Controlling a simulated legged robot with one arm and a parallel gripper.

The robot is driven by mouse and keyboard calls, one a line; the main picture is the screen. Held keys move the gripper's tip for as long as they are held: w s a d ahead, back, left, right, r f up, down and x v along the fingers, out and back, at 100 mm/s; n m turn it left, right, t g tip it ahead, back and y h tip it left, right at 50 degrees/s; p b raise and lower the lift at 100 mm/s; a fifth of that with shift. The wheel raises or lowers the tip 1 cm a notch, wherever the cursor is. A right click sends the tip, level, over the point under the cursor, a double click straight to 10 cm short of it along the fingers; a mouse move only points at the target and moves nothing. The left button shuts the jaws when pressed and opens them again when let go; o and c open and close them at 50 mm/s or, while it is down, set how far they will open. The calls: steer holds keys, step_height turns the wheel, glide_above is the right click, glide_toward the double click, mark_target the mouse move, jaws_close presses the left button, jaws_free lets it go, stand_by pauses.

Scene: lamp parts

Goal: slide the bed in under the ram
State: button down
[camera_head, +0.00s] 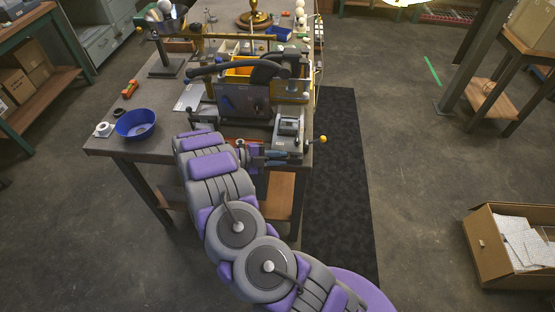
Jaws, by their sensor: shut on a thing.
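The press (245,98) stands on the near part of the workbench, dark grey with a long black lever across its top. Its ram cannot be made out clearly behind the dark front. The bed (289,128), a grey sliding block, sits at the press's right front, by the bench's near edge. A rod with a yellow knob (323,139) sticks out to its right. My gripper (277,156) is low at the bed's near side, pointing right. It is shut on the bed's near part; the exact hold is small and partly hidden by my wrist.
A blue bowl (136,124) and a white roll (103,130) lie at the bench's left corner. An orange item (130,88) lies behind them. Yellow bins and lamp parts crowd the bench behind the press. The floor mat (340,180) to the right is clear.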

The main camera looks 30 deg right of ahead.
steer(key=c, duration=1.1)
jaws_free()
steer(key=shift+f, duration=0.2)
steer(key=shift+c, duration=0.2)
steer(key=shift+w+a+r, duration=0.15)
steer(key=shift+a+r, duration=0.05)
steer(key=shift+a, duration=0.15)
steer(key=p+v, duration=0.2)
steer(key=v, duration=1.4)
steer(key=shift+a, duration=0.3)
steer(key=shift+w+f, duration=0.1)
